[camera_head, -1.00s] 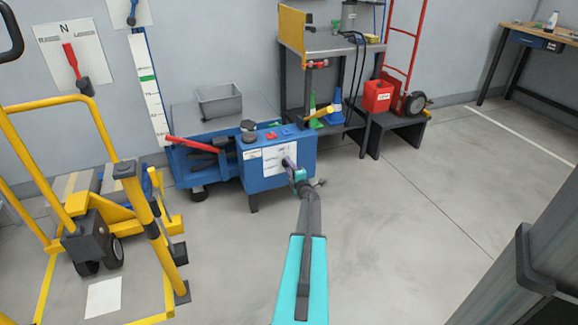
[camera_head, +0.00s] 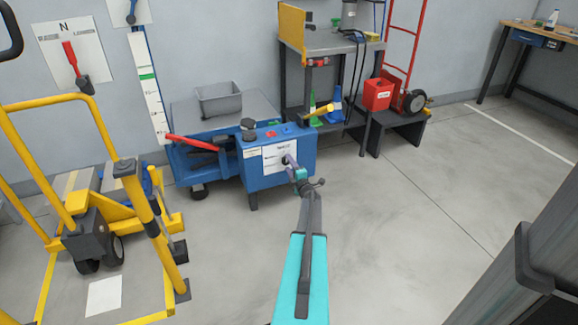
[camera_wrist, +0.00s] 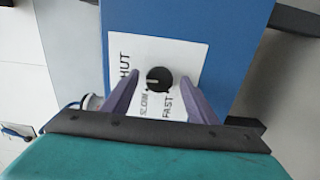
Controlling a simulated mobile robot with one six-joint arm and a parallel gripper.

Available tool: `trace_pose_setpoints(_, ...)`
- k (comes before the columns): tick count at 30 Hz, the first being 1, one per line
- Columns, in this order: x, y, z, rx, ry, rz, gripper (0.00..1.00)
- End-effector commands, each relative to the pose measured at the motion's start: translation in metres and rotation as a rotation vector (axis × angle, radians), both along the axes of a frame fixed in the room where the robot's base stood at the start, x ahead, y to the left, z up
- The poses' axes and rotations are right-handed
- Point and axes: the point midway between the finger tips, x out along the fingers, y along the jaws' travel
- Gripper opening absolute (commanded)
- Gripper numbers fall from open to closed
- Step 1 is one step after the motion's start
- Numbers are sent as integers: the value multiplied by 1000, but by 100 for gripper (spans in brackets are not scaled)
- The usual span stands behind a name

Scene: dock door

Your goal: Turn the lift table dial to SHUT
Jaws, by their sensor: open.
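The dial (camera_wrist: 159,77) is a small round black knob on a white card (camera_wrist: 185,57) fixed to the blue control box (camera_wrist: 228,30). The card carries lettering: part of SHUT at the left, FAST below the knob, and a partly hidden word between. A small pale mark shows at the knob's lower left. My gripper (camera_wrist: 158,80) is open, its two purple fingers on either side of the dial, with gaps to the knob. In the head view my gripper (camera_head: 290,161) is at the card on the box front, and it hides part of the dial.
The blue lift table with a grey bin (camera_head: 218,99) stands behind the box. A red lever (camera_head: 190,143) is to its left. A yellow pallet truck (camera_head: 150,225) is at the left. The floor right of my arm is clear.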

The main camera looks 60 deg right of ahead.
Motion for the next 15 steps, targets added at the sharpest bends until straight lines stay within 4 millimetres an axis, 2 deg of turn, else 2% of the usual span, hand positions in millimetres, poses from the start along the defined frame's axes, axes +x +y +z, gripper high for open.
trace_pose_setpoints(15, -48, 36, 2, 1, 2, -1, 53)
